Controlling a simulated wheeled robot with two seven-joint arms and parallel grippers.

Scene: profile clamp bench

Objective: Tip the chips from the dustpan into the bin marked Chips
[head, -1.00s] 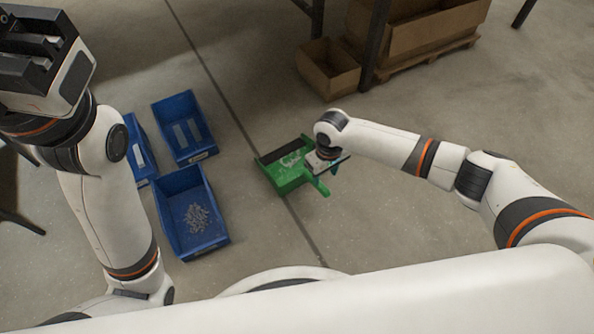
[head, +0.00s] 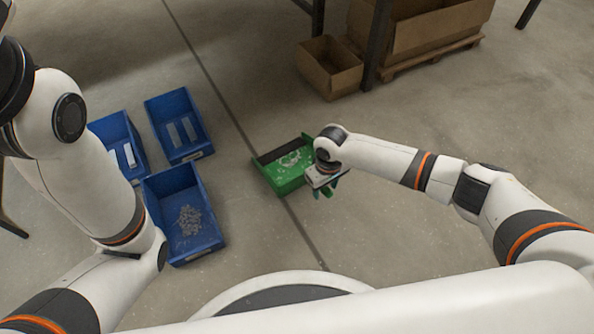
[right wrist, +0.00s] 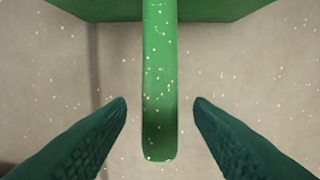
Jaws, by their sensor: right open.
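The green dustpan (head: 283,182) lies on the floor right of the blue bins, with pale chips (head: 291,160) in its pan. My right gripper (head: 328,188) is over its handle. In the right wrist view, the green handle (right wrist: 160,85) runs between the two open fingers of my right gripper (right wrist: 160,108), with a gap on each side. I cannot read the bin labels. My left arm enters at the left; its fingers are out of the picture.
Two other blue bins, one behind (head: 198,152) and one at the left (head: 106,128), hold light flat pieces. A cardboard box (head: 330,72) and a larger carton on a pallet stand at the back by a dark table leg (head: 375,45). Floor between bins and dustpan is clear.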

